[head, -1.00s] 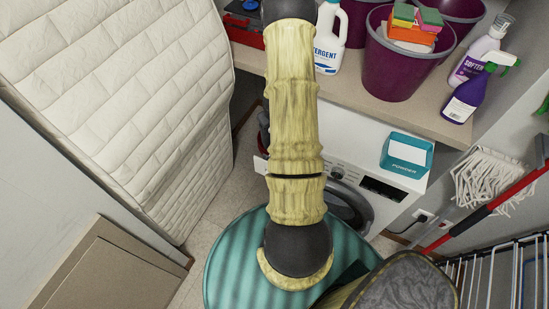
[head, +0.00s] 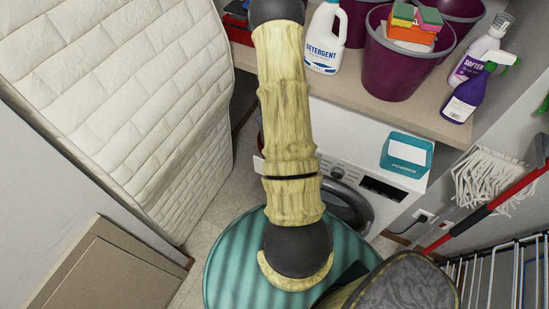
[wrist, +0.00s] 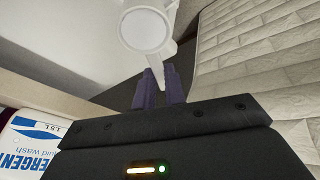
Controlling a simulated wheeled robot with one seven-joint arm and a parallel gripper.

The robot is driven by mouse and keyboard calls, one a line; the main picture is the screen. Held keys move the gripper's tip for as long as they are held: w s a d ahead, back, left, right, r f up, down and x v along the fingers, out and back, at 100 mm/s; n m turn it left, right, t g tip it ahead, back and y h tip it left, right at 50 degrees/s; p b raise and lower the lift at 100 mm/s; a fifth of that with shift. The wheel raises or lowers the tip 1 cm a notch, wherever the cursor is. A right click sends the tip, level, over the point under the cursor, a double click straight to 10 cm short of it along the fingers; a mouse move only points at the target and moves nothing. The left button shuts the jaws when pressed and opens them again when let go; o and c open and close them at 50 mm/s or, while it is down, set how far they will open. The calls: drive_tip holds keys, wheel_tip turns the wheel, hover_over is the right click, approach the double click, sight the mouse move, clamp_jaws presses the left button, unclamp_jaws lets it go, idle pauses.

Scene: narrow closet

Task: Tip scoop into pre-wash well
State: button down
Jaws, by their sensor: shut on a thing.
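In the wrist view my gripper (wrist: 162,88) is shut on the handle of a white scoop (wrist: 147,30). The scoop's round cup is beyond the dark purple fingertips; I cannot tell whether powder is in it. In the head view my arm hides the gripper and scoop. The white washing machine (head: 336,125) stands below the shelf. A small white edge (head: 259,166) sticks out left of my arm, perhaps the drawer. The pre-wash well is hidden or cannot be made out. A teal powder box (head: 406,154) sits on the machine's right side.
The shelf (head: 425,112) holds a detergent bottle (head: 324,38), purple buckets (head: 398,65) and spray and softener bottles. A quilted mattress (head: 140,110) stands at left. A mop (head: 487,178) and wire rack (head: 500,275) are at right. The wrist view shows the detergent bottle (wrist: 30,145) close by.

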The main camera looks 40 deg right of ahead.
drive_tip(key=shift+a+f+h, duration=0.15)
drive_tip(key=shift+f+h, duration=0.25)
drive_tip(key=shift+h, duration=0.2)
idle(1.0)
drive_tip(key=shift+w+a+r+n+h, duration=0.15)
drive_tip(key=shift+a+n+h, duration=0.2)
drive_tip(key=shift+h, duration=0.65)
idle(2.3)
drive_tip(key=shift+a, duration=0.15)
drive_tip(key=shift+h, duration=0.4)
idle(0.5)
drive_tip(key=shift+w+a, duration=0.1)
drive_tip(key=shift+a, duration=0.05)
idle(0.5)
drive_tip(key=shift+r+h, duration=0.1)
drive_tip(key=shift+h, duration=0.2)
idle(0.3)
